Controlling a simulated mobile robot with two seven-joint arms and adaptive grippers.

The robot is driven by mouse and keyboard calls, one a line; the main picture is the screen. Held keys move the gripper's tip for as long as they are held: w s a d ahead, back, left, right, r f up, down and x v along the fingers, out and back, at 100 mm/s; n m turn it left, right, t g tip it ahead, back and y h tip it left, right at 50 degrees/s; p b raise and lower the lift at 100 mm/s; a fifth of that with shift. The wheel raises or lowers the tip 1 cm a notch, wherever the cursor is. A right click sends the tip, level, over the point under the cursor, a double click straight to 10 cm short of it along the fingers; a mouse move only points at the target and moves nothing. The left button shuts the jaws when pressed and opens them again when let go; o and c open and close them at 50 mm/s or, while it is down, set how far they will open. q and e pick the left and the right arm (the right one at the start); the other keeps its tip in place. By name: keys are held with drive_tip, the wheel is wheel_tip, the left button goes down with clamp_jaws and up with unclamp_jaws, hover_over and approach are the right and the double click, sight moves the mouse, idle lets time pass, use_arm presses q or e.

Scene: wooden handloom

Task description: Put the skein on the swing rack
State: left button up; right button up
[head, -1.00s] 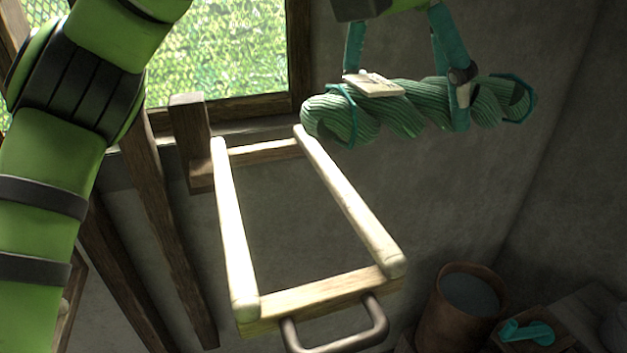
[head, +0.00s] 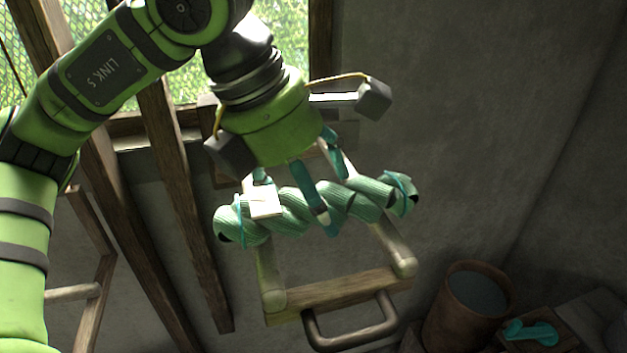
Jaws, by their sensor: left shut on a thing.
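The green twisted skein (head: 345,200), with a pale tag and thin ties near its ends, is in my left gripper (head: 328,226). The teal fingers are shut on its middle. In the head view it spans both pale side bars of the wooden swing rack (head: 345,290). The rack has a front crossbar and a dark handle below. The skein and gripper hide the rear of the rack. I cannot tell whether the skein touches the bars or hangs just above them. My right gripper is not in view.
A brown bucket (head: 452,322) stands at the lower right, beside a box holding a teal object (head: 532,333). Wooden posts (head: 185,190) rise on the left in front of the window. The grey wall behind the rack on the right is bare.

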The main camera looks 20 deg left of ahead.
use_arm(q)
drive_tip(key=shift+f, duration=0.2)
drive_tip(key=o, duration=1.2)
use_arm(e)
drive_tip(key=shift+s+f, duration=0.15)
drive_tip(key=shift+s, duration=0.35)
use_arm(q)
drive_tip(key=shift+r, duration=0.15)
drive_tip(key=b+v, duration=0.2)
drive_tip(key=v, duration=0.9)
drive_tip(key=shift+r+b, duration=0.15)
drive_tip(key=shift+b, duration=0.15)
drive_tip(key=shift+s+a+r, duration=0.1)
drive_tip(key=shift+s+r, duration=0.05)
drive_tip(key=shift+r, duration=0.25)
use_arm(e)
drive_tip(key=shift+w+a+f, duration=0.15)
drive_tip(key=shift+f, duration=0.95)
